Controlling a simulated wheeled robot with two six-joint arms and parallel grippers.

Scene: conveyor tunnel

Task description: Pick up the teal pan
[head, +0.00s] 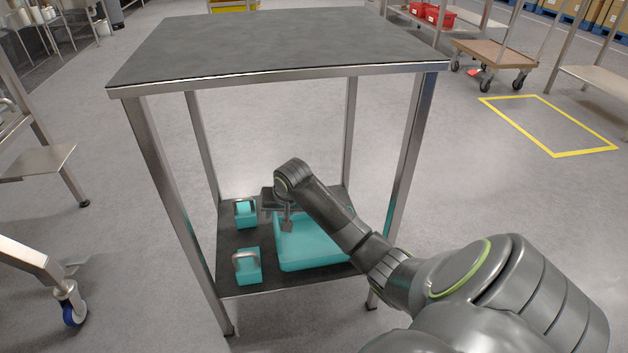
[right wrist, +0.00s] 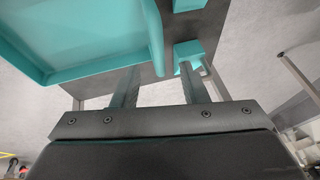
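The teal pan (head: 315,245), a shallow rectangular tray with raised walls, lies on the dark lower shelf of a metal table. My right gripper (head: 287,224) reaches in under the tabletop and points down at the pan's left edge. In the right wrist view, the pan (right wrist: 100,35) fills the upper left. My right gripper's two fingers (right wrist: 160,72) are spread apart, with the end of the pan's wall showing between their tips. I cannot tell whether they touch it. My left gripper is not in view.
Two teal blocks with grey handles, a rear one (head: 245,213) and a front one (head: 248,268), stand left of the pan. The tabletop (head: 270,45) and metal legs (head: 172,200) enclose the shelf (head: 232,290). A wheeled cart (head: 490,52) stands far right.

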